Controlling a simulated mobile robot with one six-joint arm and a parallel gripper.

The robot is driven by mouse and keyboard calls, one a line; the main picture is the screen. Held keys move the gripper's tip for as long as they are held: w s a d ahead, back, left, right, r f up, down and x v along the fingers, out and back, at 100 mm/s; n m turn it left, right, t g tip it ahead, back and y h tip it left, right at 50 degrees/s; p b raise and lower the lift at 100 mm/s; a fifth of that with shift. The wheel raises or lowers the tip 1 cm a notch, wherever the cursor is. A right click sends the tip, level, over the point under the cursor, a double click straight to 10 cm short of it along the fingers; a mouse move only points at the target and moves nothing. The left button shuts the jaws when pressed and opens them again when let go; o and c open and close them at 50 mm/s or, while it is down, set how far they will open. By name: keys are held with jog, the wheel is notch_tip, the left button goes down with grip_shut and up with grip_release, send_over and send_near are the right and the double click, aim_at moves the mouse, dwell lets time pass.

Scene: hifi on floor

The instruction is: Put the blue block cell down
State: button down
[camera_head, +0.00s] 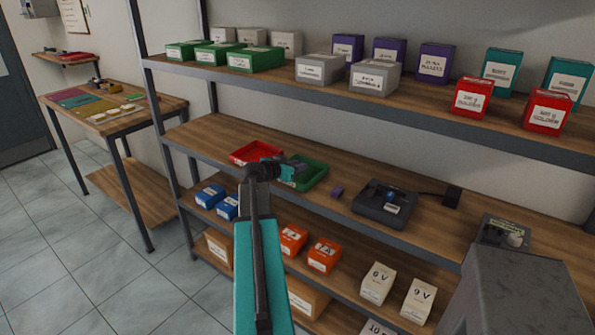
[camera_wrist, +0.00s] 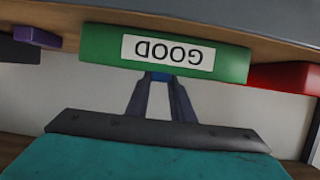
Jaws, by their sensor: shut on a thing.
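My gripper (camera_head: 291,169) is at the green tray (camera_head: 316,178) on the middle shelf. In the wrist view, which is upside down, my gripper (camera_wrist: 162,84) is shut on the blue block cell (camera_wrist: 158,76); only a small blue part shows between the fingertips. The green tray's front wall (camera_wrist: 95,45), labelled GOOD, is right beside the fingertips. I cannot tell whether the cell touches the tray. In the head view the cell is not clearly visible.
A red tray (camera_head: 243,156) stands left of the green one. A purple block (camera_head: 336,192) and a dark device (camera_head: 385,205) are to the right. Boxes fill the shelves above and below. Bare shelf shows between the purple block and green tray.

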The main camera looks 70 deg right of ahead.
jog(key=shift+f+p, duration=0.3)
jog(key=shift+f, duration=0.85)
jog(key=shift+f, duration=0.15)
jog(key=c, duration=1.5)
grip_release()
jog(key=shift+c, duration=0.2)
jog(key=b+v, duration=0.2)
jog(key=v, duration=1)
jog(key=shift+b, duration=0.4)
